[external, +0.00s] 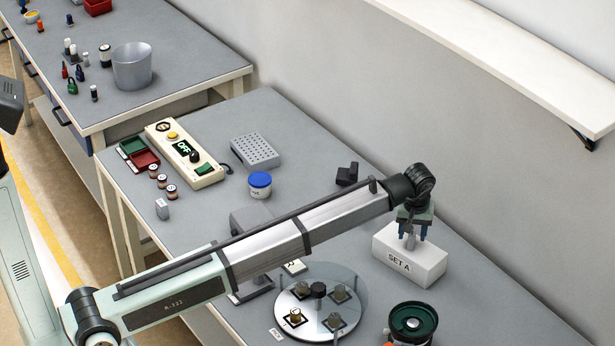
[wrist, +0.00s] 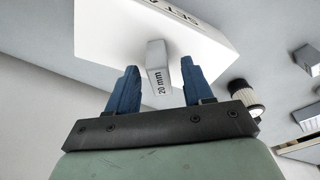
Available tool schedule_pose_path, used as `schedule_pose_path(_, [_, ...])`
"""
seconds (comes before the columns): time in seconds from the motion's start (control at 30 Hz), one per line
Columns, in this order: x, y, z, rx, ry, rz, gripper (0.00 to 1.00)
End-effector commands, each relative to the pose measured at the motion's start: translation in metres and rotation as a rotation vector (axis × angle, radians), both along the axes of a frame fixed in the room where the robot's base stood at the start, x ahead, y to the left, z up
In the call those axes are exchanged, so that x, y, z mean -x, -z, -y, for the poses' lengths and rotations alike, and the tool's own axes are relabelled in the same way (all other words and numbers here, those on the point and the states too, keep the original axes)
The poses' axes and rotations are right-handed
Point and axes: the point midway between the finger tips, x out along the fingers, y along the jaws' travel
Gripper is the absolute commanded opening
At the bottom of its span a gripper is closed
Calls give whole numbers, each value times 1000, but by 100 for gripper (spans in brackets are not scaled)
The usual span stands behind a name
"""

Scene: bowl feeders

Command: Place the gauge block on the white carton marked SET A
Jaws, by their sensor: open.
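The white carton marked SET A (external: 392,262) stands on the grey bench at the right, and it also fills the upper part of the wrist view (wrist: 105,35). The grey gauge block marked 20 mm (wrist: 157,68) stands on the carton's top. In the external view the block (external: 411,242) shows as a small grey upright piece below my gripper. My gripper (wrist: 160,66) is open, with one blue finger on each side of the block and a visible gap to both. The block's underside is hidden.
A round glass plate (external: 350,280) with several small fittings lies left of the carton. A green-rimmed round container (external: 414,322) is in front. A black block (external: 347,174) and a blue-lidded jar (external: 260,185) stand farther back. A shelf (external: 500,60) hangs on the wall.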

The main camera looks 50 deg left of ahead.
Motion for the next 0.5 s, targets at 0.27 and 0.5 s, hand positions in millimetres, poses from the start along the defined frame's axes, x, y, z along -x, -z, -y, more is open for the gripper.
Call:
schedule_pose_path(0.27, [4,-46,5,1,0,2,51])
schedule_pose_path(0.5, [8,-87,9,0,0,1,51])
